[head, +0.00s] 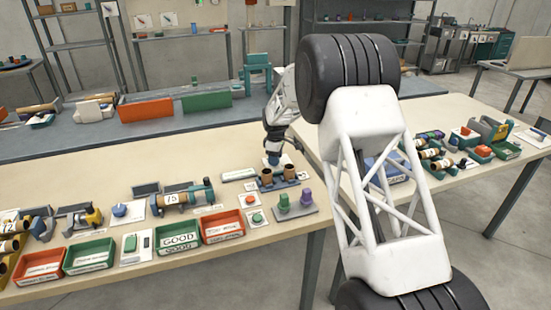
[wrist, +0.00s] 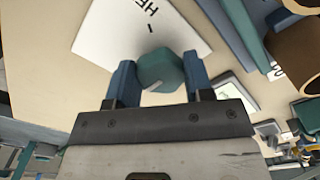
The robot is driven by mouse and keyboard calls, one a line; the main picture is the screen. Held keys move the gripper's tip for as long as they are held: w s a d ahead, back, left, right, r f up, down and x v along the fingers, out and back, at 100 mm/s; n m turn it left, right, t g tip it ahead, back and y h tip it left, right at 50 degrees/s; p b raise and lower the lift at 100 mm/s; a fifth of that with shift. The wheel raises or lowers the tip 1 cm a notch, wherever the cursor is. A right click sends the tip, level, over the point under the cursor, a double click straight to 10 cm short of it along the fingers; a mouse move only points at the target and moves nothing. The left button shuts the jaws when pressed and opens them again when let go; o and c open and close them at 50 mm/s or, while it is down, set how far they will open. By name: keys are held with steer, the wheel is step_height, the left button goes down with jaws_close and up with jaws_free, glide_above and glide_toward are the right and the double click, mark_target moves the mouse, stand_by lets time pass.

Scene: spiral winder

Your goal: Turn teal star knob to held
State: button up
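The teal star knob (wrist: 162,72) sits between the two blue fingers of my gripper (wrist: 160,78) in the wrist view, with a small pale mark on its near side. The fingers appear to touch it on both sides, with no clear gap. A white card (wrist: 110,38) with black lettering, partly cut off and upside down, lies by the knob. The knob cannot be made out there.
Green and purple pegs (head: 295,200) stand nearby. A green GOOD bin (head: 179,241) and a red bin (head: 222,226) line the front. Brown tube ends (wrist: 300,60) show at right in the wrist view.

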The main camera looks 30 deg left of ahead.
steer(key=c, duration=0.3)
steer(key=shift+m, duration=0.4)
steer(key=m, duration=0.5)
steer(key=shift+s, duration=0.15)
steer(key=m, duration=0.5)
steer(key=shift+s+a+m, duration=0.1)
steer(key=shift+s+m, duration=0.05)
steer(key=shift+m, duration=0.15)
steer(key=m, duration=0.6)
steer(key=shift+a+m, duration=0.2)
steer(key=shift+m, duration=0.1)
steer(key=m, duration=0.6)
steer(key=shift+a, duration=0.15)
